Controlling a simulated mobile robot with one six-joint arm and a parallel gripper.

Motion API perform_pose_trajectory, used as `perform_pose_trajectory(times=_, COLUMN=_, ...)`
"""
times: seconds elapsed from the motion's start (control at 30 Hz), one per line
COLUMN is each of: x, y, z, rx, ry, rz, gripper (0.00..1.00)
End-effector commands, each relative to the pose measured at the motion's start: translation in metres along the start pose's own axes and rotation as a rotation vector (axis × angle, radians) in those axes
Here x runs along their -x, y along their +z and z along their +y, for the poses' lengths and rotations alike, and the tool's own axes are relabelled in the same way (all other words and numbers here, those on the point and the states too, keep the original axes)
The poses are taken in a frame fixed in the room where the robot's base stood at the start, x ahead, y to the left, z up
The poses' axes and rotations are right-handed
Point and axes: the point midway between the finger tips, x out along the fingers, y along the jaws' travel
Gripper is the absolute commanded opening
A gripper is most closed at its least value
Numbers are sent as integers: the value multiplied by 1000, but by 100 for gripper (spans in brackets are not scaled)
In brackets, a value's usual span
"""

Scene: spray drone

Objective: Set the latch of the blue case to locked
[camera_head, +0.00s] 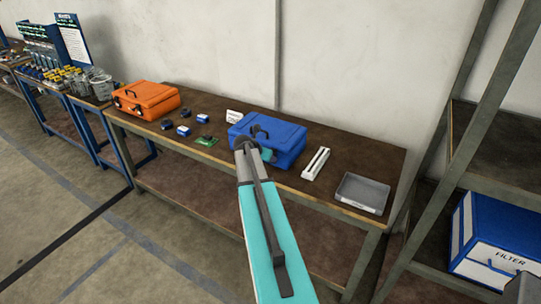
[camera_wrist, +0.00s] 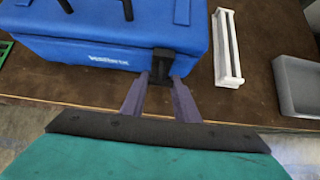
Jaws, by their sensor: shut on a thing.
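The blue case (camera_head: 285,134) stands closed on the brown workbench, and its front shows in the wrist view (camera_wrist: 110,53). A black latch (camera_wrist: 161,66) sits on the front face, toward the right. My gripper (camera_wrist: 161,84) is at the latch, with its two fingers on either side of the latch's lower part and shut on it. In the head view my arm covers the case's front, so the latch is hidden there. Whether the latch is locked I cannot tell.
On the workbench (camera_head: 350,147), a white rack (camera_head: 316,163) and a grey tray (camera_head: 363,193) lie right of the case. An orange case (camera_head: 146,99), small blue boxes and a green board (camera_head: 206,141) are to the left. A metal shelf with a blue filter box (camera_head: 495,240) stands at right.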

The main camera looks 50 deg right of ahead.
Motion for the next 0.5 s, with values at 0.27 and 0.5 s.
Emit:
perform_pose_trajectory(times=0.27, x=-1, y=-2, z=0, rx=2, ry=-3, rz=1, gripper=0)
perform_pose_trajectory(times=0.5, x=1, y=-1, z=2, rx=3, ry=1, rz=-1, gripper=47)
